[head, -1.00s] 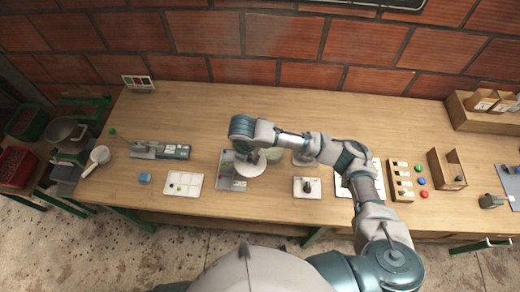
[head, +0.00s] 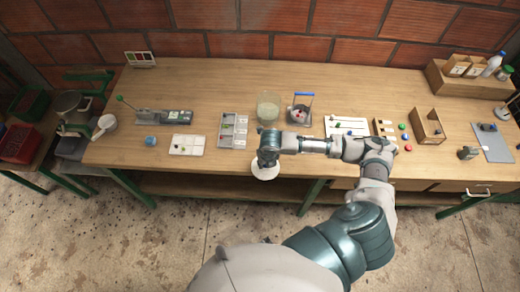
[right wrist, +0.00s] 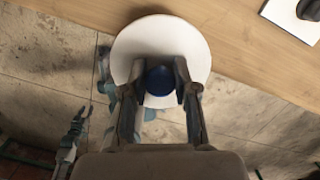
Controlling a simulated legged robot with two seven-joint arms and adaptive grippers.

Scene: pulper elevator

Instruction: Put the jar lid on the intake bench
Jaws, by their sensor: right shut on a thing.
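The jar lid (head: 265,172) is a white disc with a blue knob, which shows in the right wrist view (right wrist: 135,45). My right gripper (head: 267,160) is shut on the knob; its two fingers (right wrist: 160,85) stand on either side of it. The lid is held at the front edge of the long wooden bench (head: 330,75), partly over the floor. A glass jar (head: 268,108) with pale contents stands on the bench behind the gripper, with no lid on it. Which bench is the intake bench is not marked.
A grey compartment tray (head: 233,130) and a white tray (head: 187,145) lie left of the lid. A blue-topped container (head: 301,108) stands right of the jar. A white board (head: 346,126) and a wooden box (head: 428,125) are farther right. Bare wood shows between the trays.

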